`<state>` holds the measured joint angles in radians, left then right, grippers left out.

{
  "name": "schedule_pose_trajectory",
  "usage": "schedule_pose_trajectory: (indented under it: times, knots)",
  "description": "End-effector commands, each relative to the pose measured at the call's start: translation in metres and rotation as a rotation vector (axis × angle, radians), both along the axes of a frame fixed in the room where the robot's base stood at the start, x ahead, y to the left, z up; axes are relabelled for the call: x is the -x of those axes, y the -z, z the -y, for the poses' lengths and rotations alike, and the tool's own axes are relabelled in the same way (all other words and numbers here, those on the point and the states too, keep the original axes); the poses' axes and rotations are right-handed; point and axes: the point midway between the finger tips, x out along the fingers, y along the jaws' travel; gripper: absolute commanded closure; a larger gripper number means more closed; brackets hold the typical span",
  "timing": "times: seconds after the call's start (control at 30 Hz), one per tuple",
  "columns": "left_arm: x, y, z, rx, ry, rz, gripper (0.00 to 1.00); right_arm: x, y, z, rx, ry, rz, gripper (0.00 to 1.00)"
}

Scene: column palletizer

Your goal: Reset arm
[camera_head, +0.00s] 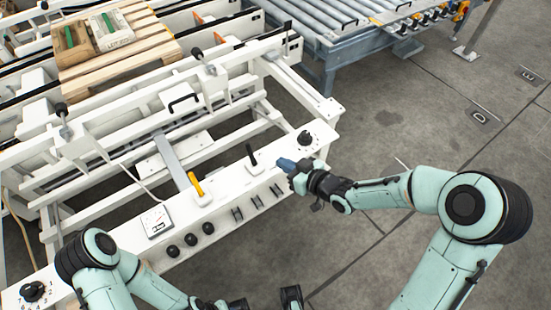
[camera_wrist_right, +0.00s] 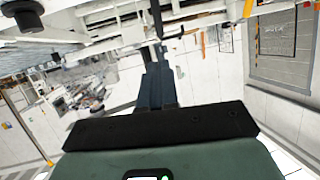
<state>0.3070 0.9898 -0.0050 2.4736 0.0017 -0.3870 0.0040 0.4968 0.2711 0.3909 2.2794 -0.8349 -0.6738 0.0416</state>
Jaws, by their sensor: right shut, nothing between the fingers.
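My right arm reaches in from the right in the head view. Its gripper (camera_head: 287,165) is shut and empty, at the panel's right part, beside a black lever (camera_head: 251,155) and below a black rotary knob (camera_head: 304,138). I cannot tell if it touches the panel. In the right wrist view the dark closed fingers (camera_wrist_right: 157,85) point toward the white machine frame. My left arm bends along the bottom left; its dark end (camera_head: 290,297) is cut off by the bottom edge, so its jaws cannot be judged.
The white control panel (camera_head: 225,200) carries a yellow-handled lever (camera_head: 196,184), a gauge (camera_head: 157,221), several black knobs and another rotary knob (camera_head: 34,291). Behind it, a wooden pallet (camera_head: 120,62) bears two boxes. A roller conveyor (camera_head: 340,20) stands at the back.

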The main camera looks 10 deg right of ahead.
Motion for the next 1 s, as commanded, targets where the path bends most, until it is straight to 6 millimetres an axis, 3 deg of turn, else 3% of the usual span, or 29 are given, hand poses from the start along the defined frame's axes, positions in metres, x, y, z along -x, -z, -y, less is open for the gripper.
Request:
schedule_pose_trajectory:
  times: [0.73, 0.87, 0.97, 1.0]
  knots:
    - [0.000, -0.002, 0.000, 0.001, 0.001, -0.002, 0.57, 0.007, 0.004, 0.003, -0.008, 0.008, -0.023, 1.00]
    - [-0.002, -0.012, 0.000, 0.001, 0.000, 0.002, 0.57, 0.019, 0.045, 0.004, -0.060, 0.072, -0.184, 1.00]
    - [-0.006, -0.025, 0.000, 0.000, 0.001, 0.007, 0.57, 0.048, 0.103, 0.002, -0.113, 0.159, -0.416, 1.00]
    - [-0.008, -0.031, 0.000, 0.000, 0.000, 0.009, 0.57, 0.065, 0.127, 0.000, -0.127, 0.197, -0.525, 1.00]
